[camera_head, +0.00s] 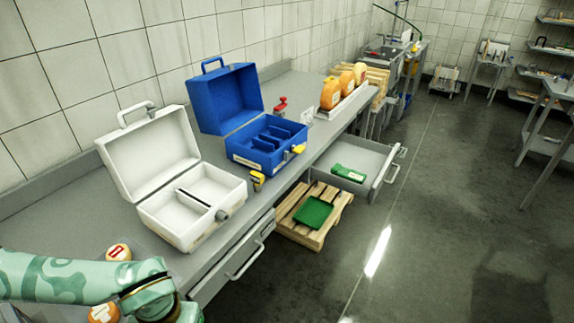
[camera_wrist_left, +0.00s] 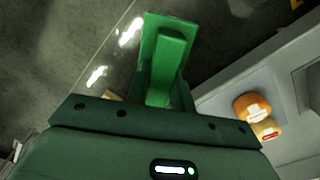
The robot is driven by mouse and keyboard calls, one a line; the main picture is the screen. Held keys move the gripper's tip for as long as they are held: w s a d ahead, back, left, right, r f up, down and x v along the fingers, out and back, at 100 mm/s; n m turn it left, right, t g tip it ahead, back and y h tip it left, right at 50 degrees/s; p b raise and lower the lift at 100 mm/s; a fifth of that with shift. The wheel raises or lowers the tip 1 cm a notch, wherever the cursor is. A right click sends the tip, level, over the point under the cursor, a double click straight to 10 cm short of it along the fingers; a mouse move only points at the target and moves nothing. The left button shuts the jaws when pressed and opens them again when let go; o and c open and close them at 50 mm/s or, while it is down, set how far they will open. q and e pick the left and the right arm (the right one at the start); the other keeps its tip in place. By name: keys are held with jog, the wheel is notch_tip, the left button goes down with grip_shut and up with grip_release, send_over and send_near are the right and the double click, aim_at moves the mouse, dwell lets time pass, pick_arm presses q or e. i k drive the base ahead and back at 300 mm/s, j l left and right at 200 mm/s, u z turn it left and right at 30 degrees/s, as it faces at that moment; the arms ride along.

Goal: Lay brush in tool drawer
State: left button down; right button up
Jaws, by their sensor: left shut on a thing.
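My left gripper (camera_wrist_left: 165,98) is shut on a green, long-shaped thing (camera_wrist_left: 168,45), which looks like the brush; no bristles show. In the head view my left wrist is at the bottom left, beside the bench front, and the fingers and held thing are hidden or out of frame. The open grey drawer (camera_head: 377,177) sticks out from under the far part of the bench. A small green and white item (camera_head: 348,174) lies inside it; much of its floor is bare. My right gripper is not in view.
An open white case (camera_head: 190,208) and an open blue case (camera_head: 262,150) stand on the bench. A closed drawer front (camera_head: 240,262) is nearer. Cheese wheels (camera_head: 118,252) sit near my wrist.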

aim_at(353, 154)
jog(key=i+l+z, duration=0.1)
jog(key=i+l, duration=0.5)
jog(key=i, duration=0.3)
jog(key=i+l+z, duration=0.15)
jog(key=i+l, duration=0.2)
jog(key=i, duration=0.15)
jog(key=i+l+z, duration=0.1)
jog(key=i, duration=0.35)
jog(key=i+l+z, duration=0.1)
jog(key=i+l, duration=0.2)
jog(key=i, duration=0.2)
